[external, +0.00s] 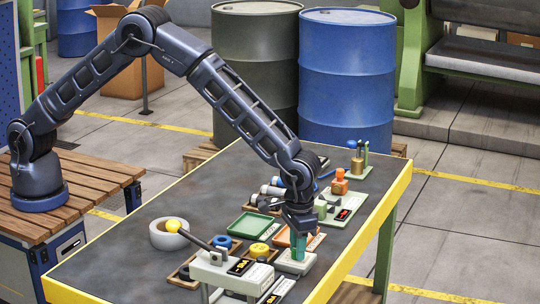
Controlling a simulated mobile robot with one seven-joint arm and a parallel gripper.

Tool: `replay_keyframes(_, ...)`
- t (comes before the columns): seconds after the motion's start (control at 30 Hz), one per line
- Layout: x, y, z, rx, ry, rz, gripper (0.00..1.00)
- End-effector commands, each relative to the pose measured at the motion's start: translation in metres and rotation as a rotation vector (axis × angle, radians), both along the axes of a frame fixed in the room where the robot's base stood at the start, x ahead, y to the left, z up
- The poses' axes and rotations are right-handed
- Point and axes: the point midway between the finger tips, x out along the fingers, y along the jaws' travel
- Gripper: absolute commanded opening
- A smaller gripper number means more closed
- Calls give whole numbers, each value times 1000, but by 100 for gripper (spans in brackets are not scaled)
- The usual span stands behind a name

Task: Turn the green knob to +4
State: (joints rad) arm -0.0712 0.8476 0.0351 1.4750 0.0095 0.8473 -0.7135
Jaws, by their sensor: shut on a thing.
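My gripper (299,229) points straight down over the front right part of the table. It is shut on the green knob (298,250), an upright teal-green piece. The knob stands on a small pale base (294,264). The upper part of the knob is hidden between the fingers. Any scale or number marks around the knob are too small to read, so its setting cannot be told.
A pale lever fixture (230,272) with a yellow ball handle (173,226) is close on the left. A tape roll (167,234) lies left. The dark tabletop (120,262) is clear at far left.

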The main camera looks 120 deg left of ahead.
Motion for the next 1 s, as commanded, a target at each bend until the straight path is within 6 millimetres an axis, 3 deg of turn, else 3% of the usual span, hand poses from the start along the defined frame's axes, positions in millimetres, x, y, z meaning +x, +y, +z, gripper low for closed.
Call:
replay_keyframes(0.6, -1, 0, 0, -1, 1, -563, 4)
replay_keyframes(1.0, -2, 0, 0, -1, 2, -806, 4)
